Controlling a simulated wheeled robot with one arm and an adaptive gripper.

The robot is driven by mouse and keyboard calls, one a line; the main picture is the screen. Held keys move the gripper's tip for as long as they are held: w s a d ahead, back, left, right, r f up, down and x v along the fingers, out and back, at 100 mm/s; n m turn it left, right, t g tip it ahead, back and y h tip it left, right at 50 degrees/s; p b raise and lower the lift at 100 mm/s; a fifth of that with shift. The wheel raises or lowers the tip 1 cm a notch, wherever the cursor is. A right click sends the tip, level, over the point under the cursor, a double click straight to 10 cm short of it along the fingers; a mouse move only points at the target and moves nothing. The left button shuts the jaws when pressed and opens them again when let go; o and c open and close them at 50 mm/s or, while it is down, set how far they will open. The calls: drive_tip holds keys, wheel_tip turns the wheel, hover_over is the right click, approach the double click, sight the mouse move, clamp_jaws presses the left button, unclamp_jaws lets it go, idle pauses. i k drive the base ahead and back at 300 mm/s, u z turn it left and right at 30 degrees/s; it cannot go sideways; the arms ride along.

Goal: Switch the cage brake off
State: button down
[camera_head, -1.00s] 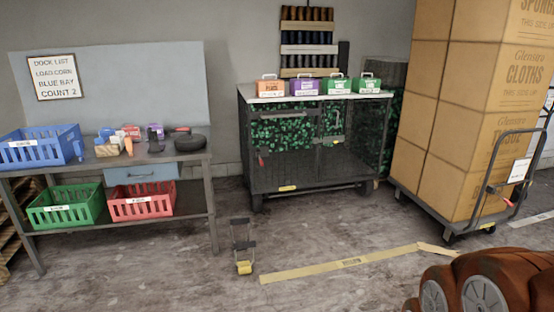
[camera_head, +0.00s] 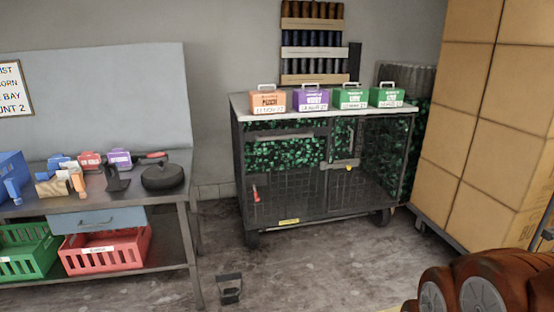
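The cage (camera_head: 290,185) is a dark mesh-sided trolley on wheels against the back wall, with green-speckled contents behind its upper mesh. A small red lever (camera_head: 255,193) sits on its front left side, low on the mesh. It looks like the brake handle, but its setting is too small to tell. A latch with a yellow part (camera_head: 347,166) is on the right half of the front. A yellow label (camera_head: 288,221) is on the bottom front edge. My gripper is not clearly in view; a brown and grey rounded part of my arm fills the lower right corner.
Several coloured boxes (camera_head: 310,98) with handles stand on the cage top. A workbench (camera_head: 190,190) with bins and tools is at left. A small black stand (camera_head: 230,287) is on the floor in front. Stacked cartons (camera_head: 480,130) on a trolley are at right. Floor before the cage is mostly clear.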

sight(256, 195)
drive_tip(key=i, duration=3.15)
drive_tip(key=u, duration=1.85)
